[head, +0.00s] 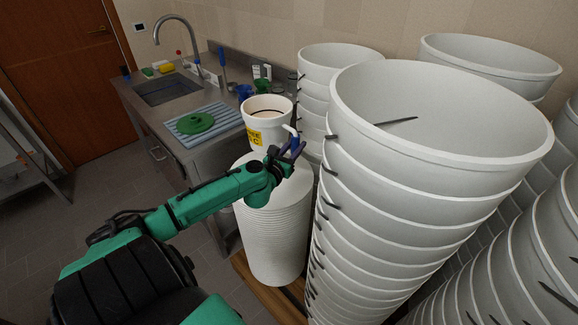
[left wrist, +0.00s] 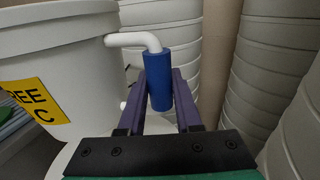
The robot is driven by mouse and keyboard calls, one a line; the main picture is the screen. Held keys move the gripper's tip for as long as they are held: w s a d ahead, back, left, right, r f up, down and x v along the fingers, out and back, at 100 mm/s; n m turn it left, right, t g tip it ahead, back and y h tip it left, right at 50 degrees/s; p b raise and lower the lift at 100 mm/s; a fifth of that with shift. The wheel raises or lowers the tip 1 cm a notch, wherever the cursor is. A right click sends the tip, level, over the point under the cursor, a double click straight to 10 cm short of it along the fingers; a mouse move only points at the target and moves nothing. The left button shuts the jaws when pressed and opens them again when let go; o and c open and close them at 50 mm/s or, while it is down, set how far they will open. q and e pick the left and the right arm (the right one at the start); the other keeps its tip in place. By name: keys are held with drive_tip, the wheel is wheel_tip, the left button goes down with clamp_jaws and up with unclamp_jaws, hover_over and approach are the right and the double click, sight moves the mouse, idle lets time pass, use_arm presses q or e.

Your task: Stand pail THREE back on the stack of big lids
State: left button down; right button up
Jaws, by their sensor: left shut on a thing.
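The white pail (head: 268,132) has a yellow label with dark letters, only partly readable, and a side handle with a blue grip. It is upright at the far side of the stack of big lids (head: 272,235). I cannot tell whether its base touches the top lid. My left gripper (head: 288,150) is shut on the blue grip (left wrist: 158,82), to the right of the pail. The left wrist view shows the pail's wall (left wrist: 50,50) and part of its label at the left. The pail's far side is hidden. My right gripper is not in view.
Tall stacks of white tubs (head: 400,200) stand close on the right of the lids.

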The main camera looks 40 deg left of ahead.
use_arm(q)
wheel_tip(320, 180, down, 12)
drive_tip(key=b, duration=0.5)
drive_tip(key=f+b, duration=0.2)
drive_tip(key=shift+s+d+f, duration=0.1)
drive_tip(key=shift+s+f, duration=0.1)
drive_tip(key=shift+f, duration=0.2)
drive_tip(key=shift+s+r, duration=0.1)
drive_tip(key=shift+r, duration=0.1)
drive_tip(key=c, duration=1)
unclamp_jaws()
drive_tip(key=shift+f, duration=0.2)
drive_tip(key=o, duration=0.4)
drive_tip(key=shift+r, duration=0.1)
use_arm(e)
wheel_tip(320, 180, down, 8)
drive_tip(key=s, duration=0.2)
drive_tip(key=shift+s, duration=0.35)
